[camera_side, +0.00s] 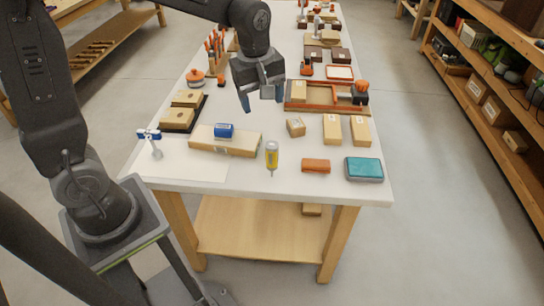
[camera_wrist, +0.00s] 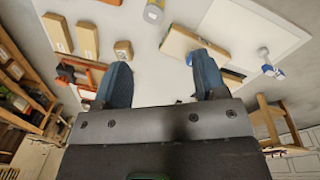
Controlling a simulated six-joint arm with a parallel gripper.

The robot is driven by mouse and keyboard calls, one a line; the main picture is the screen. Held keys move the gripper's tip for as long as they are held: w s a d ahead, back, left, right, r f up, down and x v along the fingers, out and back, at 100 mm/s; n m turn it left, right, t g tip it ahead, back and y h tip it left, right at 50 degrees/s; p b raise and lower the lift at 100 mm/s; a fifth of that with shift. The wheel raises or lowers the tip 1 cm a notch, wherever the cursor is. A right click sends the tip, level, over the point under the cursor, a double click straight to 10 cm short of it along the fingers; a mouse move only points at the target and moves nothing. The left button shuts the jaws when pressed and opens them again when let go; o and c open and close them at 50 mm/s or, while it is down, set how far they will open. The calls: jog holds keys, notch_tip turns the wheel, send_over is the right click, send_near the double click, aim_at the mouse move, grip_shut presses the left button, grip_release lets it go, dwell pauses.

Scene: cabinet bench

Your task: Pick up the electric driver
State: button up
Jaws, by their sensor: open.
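An orange and black tool (camera_side: 361,90), which looks like the electric driver, is at the right end of a wooden tray with red edges (camera_side: 325,108). I cannot tell its exact shape. An orange and dark shape at the left of the wrist view (camera_wrist: 66,74) appears to be the same tool. My gripper (camera_side: 262,98) is open and empty above the middle of the bench, left of the tool and apart from it. Its two blue fingers are spread in the wrist view (camera_wrist: 162,78), with only white bench top between them.
A long wooden block (camera_side: 238,146) bears a blue item (camera_side: 224,130). Wooden blocks (camera_side: 332,129), an orange block (camera_side: 316,166) and a teal box (camera_side: 364,169) are at the right. Small bare patches lie between them.

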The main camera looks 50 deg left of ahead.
aim_at(272, 144)
jog(key=w+f+n, duration=0.1)
jog(key=f, duration=0.3)
jog(key=w+f+n, duration=0.1)
jog(key=f, duration=0.4)
jog(key=w+f+n+g, duration=0.1)
jog(key=f, duration=0.3)
jog(key=shift+w+a+f+n, duration=0.2)
jog(key=shift+w+n, duration=0.1)
jog(key=shift+n, duration=0.1)
jog(key=shift+s+a+f, duration=0.15)
jog(key=shift+f, duration=2.4)
jog(key=shift+c, duration=0.4)
jog(key=c, duration=1.1)
